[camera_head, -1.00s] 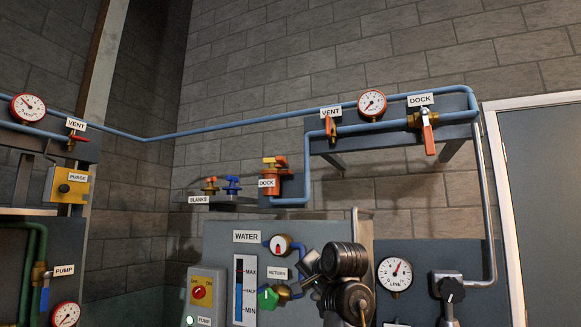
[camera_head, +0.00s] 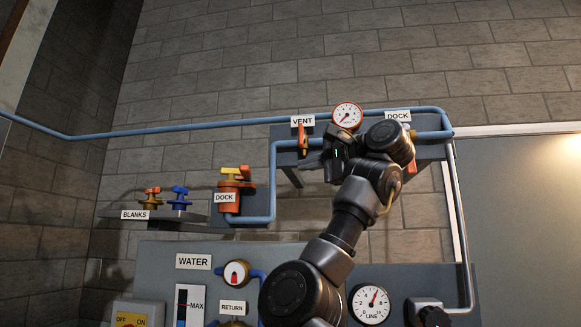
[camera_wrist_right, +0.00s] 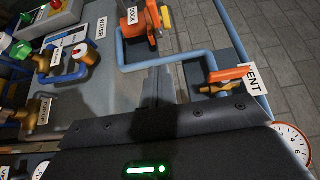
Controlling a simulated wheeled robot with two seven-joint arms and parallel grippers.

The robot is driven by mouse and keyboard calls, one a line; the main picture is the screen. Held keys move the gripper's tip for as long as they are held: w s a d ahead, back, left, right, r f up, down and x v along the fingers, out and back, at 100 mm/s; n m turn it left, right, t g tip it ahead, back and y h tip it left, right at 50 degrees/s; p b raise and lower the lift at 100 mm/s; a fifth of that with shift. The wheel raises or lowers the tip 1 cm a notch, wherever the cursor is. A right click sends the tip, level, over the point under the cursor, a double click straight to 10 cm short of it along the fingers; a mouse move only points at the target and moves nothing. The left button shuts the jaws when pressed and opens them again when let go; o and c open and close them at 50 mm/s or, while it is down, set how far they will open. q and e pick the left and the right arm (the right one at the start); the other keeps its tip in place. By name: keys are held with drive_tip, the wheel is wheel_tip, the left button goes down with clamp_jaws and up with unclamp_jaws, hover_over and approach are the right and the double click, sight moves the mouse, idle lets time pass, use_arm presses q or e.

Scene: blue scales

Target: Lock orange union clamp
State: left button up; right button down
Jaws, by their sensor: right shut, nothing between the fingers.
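The orange union clamp (camera_head: 229,190) stands upright at the end of the blue pipe, with a DOCK label on its front and a yellow-orange lever on top. It also shows at the top of the right wrist view (camera_wrist_right: 138,24). Whether its lever is locked is too small to tell. My right gripper (camera_head: 310,165) is shut and empty, to the right of the clamp and slightly higher, just below the orange VENT valve (camera_head: 302,142). It does not touch the clamp. My left gripper is in neither view.
Blue pipe (camera_head: 272,180) rises right of the clamp. A red-rimmed gauge (camera_head: 347,116) sits above my wrist. The WATER panel (camera_head: 160,275) stands below.

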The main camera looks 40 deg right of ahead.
drive_tip(key=p, duration=0.5)
approach(250, 172)
drive_tip(key=w+d, duration=0.4)
drive_tip(key=w+a, duration=0.1)
drive_tip(key=w+a+p, duration=0.1)
drive_tip(key=w+a, duration=0.1)
drive_tip(key=shift+a+r, duration=0.2)
drive_tip(key=shift+a, duration=0.05)
drive_tip(key=shift+d+f, duration=0.1)
drive_tip(key=shift+d, duration=0.1)
